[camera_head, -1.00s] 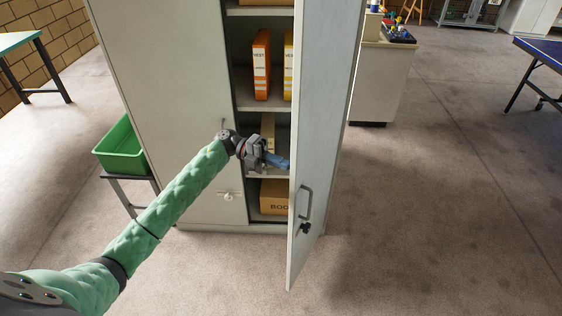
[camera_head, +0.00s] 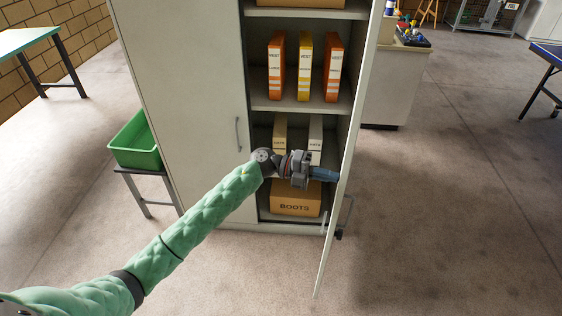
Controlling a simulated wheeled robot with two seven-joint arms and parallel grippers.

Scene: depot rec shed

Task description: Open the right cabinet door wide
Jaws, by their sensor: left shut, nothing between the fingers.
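The right cabinet door (camera_head: 352,150) stands swung out from the grey cabinet, seen nearly edge-on, with its handle (camera_head: 348,212) on the far right face. The left door (camera_head: 190,110) is closed, with a bar handle (camera_head: 238,134). My left gripper (camera_head: 328,174) is shut and empty in the opening, its fingertips close to the inner face of the right door; I cannot tell if they touch. Behind it are shelves with orange and yellow binders (camera_head: 304,68), pale boxes (camera_head: 315,138) and a carton marked BOOTS (camera_head: 296,200). My right gripper is not in view.
A green bin (camera_head: 136,142) sits on a stand left of the cabinet. A low pale cabinet (camera_head: 392,88) stands behind the right door. A blue table (camera_head: 547,54) is at far right. The floor right of the door is clear.

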